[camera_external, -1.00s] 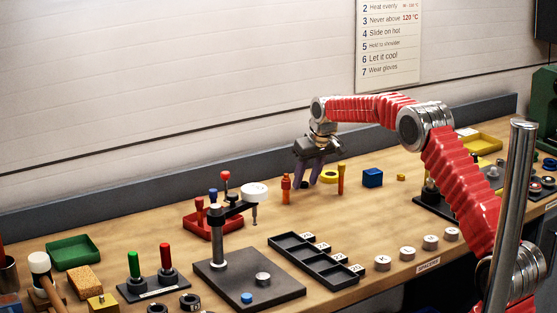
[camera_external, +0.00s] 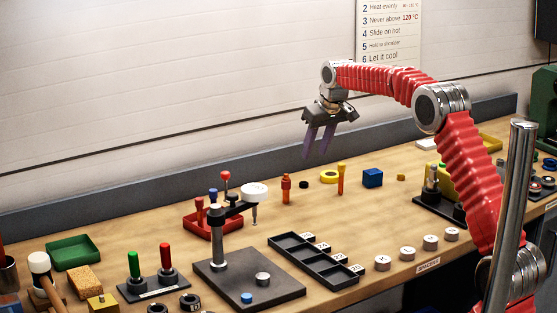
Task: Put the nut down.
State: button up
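A small dark piece (camera_external: 303,184), which looks like the nut, lies on the bench between an orange-red post and a yellow ring. It is too small to make out its shape. My gripper (camera_external: 318,154) hangs above it and slightly to the right, clear of the bench. Its two purple fingers point down, apart, with nothing visible between them.
Close by stand the orange-red post (camera_external: 286,188), the yellow ring (camera_external: 329,176), an orange-yellow post (camera_external: 341,178) and a blue block (camera_external: 372,178). A red tray (camera_external: 205,228) and a dark press stand (camera_external: 218,246) are left. Bare bench lies in front of the dark piece.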

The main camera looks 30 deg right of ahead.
jog(key=shift+s+r, duration=0.15)
jog(key=shift+r, duration=0.1)
dwell(0.6)
jog(key=s+a+r, duration=0.2)
jog(key=s+r, duration=0.4)
jog(key=s, duration=0.5)
jog(key=s+a+r, duration=0.1)
jog(key=s+r, duration=0.5)
jog(key=s, duration=0.6)
jog(key=s+a+f, duration=0.1)
jog(key=s+f, duration=0.3)
jog(key=s, duration=0.9)
jog(key=s+a+f+t, duration=0.1)
jog(key=s+f, duration=0.3)
jog(key=s, duration=1)
jog(key=shift+a+f, duration=0.15)
jog(key=shift+f, duration=0.1)
